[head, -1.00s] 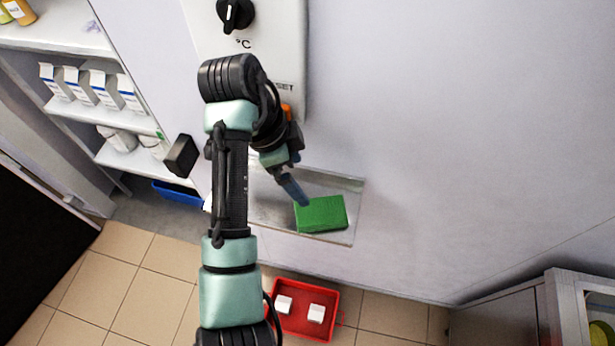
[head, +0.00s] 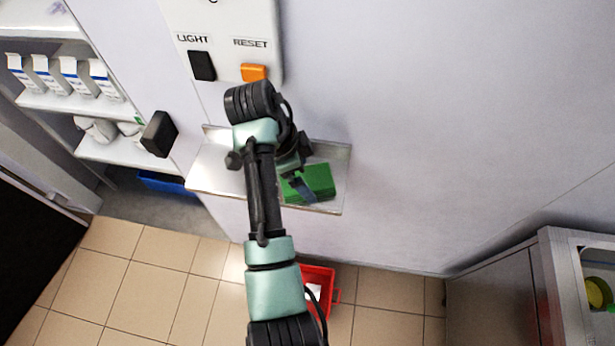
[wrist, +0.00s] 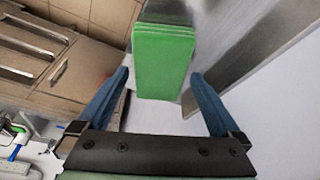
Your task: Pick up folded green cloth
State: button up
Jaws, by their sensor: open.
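The folded green cloth (head: 318,180) lies on a metal wall shelf (head: 216,176) in the head view, partly covered by my gripper (head: 304,190). In the wrist view the cloth (wrist: 164,62) is a thick green block with layered folds at its edge. My gripper (wrist: 164,90) is open, with one blue finger on each side of the cloth's near end. A gap shows between each finger and the cloth in that view. I cannot tell how far the fingertips are above the shelf.
A panel with a black LIGHT switch (head: 202,66) and an orange RESET button (head: 253,72) is above the shelf. A black knob (head: 158,134) sticks out at left. A red crate (head: 318,276) stands on the floor below. Shelves with white cartons (head: 78,76) are at far left.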

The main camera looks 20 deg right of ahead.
jog(key=shift+d+f, duration=0.1)
jog(key=shift+f, duration=0.35)
jog(key=shift+s, duration=0.1)
jog(key=shift+c, duration=0.2)
